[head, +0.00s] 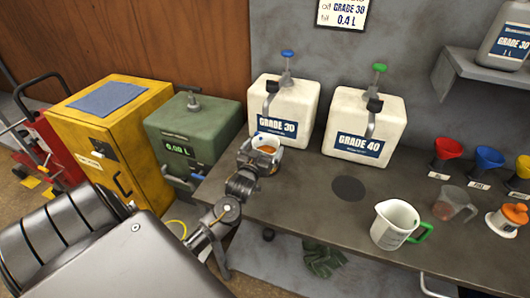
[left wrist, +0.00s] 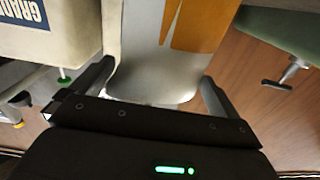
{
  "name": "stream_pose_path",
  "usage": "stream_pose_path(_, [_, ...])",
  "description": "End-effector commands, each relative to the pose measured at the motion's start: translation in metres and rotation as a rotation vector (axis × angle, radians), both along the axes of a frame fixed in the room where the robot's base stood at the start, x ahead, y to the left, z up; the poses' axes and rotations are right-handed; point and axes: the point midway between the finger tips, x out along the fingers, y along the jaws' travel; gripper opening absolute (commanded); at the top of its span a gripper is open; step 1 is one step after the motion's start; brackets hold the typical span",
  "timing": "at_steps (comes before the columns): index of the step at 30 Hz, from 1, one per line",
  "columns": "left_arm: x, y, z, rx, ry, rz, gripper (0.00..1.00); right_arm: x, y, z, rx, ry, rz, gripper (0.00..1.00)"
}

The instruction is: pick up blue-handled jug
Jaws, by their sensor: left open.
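A pale jug (head: 267,143) with a blue edge and amber contents stands under the GRADE 30 dispenser's spout; its handle is mostly hidden. My left gripper (head: 262,160) is at the jug from the front left. In the left wrist view the pale jug (left wrist: 155,75), with an orange-brown strip, fills the space between the two dark fingers of my left gripper (left wrist: 155,90). The fingers are apart, one on each side of it; I cannot tell whether they touch it. A second white jug (head: 395,222) with a green handle stands on the bench to the right. My right gripper is not in view.
The GRADE 30 dispenser (head: 284,105) and GRADE 40 dispenser (head: 366,126) stand at the back of the bench (head: 310,210). A green box (head: 194,130) and yellow cabinet (head: 107,131) are at left. Funnels and a small clear jug (head: 455,203) stand at right.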

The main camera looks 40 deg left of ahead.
Motion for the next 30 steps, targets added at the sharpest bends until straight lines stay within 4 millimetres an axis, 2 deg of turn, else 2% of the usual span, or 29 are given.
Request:
stream_pose_path(1, [0.007, 0.004, 0.004, 0.002, 0.001, 0.001, 1.0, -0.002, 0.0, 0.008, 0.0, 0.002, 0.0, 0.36])
stream_pose_path(6, [0.025, 0.009, 0.001, 0.0, 0.0, 0.0, 1.0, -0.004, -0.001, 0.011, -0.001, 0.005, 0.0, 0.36])
stream_pose_path(14, [0.027, 0.01, 0.0, 0.0, 0.0, -0.001, 1.0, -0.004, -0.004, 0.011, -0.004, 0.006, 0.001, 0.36])
stream_pose_path(17, [0.027, 0.01, 0.0, 0.0, 0.0, 0.0, 0.9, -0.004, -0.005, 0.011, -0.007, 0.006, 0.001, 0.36])
stream_pose_path(30, [0.027, 0.01, -0.001, 0.0, 0.001, 0.0, 0.32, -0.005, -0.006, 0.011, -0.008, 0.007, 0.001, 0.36])
